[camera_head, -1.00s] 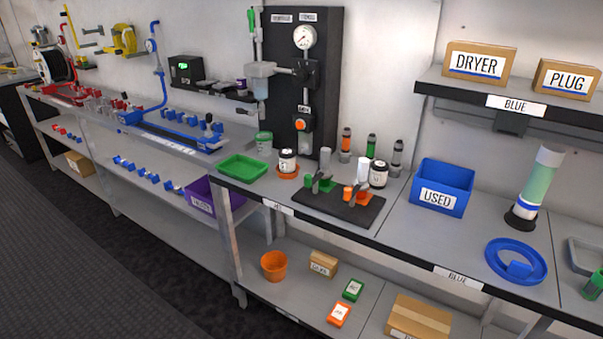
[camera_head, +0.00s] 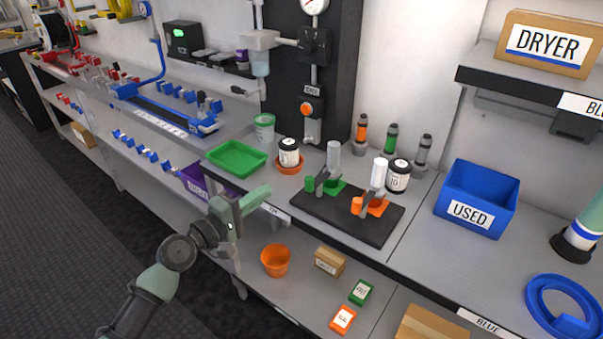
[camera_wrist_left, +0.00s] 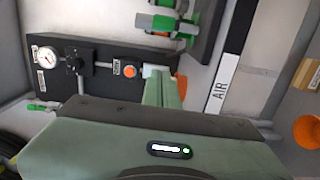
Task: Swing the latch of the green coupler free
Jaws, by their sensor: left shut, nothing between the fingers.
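The green coupler (camera_head: 336,187) sits on a black board (camera_head: 360,226) on the bench, with a grey latch lever (camera_head: 321,182) across its front and a pale grey cylinder standing behind. The orange coupler (camera_head: 378,209) is to its right on the same board. My left gripper (camera_head: 262,193) is shut and empty, in front of the bench edge, left of the green coupler and apart from it. In the left wrist view the shut fingers (camera_wrist_left: 160,88) point toward green parts (camera_wrist_left: 168,22) at the top, partly cut off. My right gripper is not in view.
A green tray (camera_head: 237,157) and a black-and-white jar (camera_head: 289,152) on an orange dish stand left of the board. Another jar (camera_head: 397,176) stands close behind the orange coupler. A blue USED bin (camera_head: 478,198) is at right. An orange bucket (camera_head: 275,260) is on the lower shelf.

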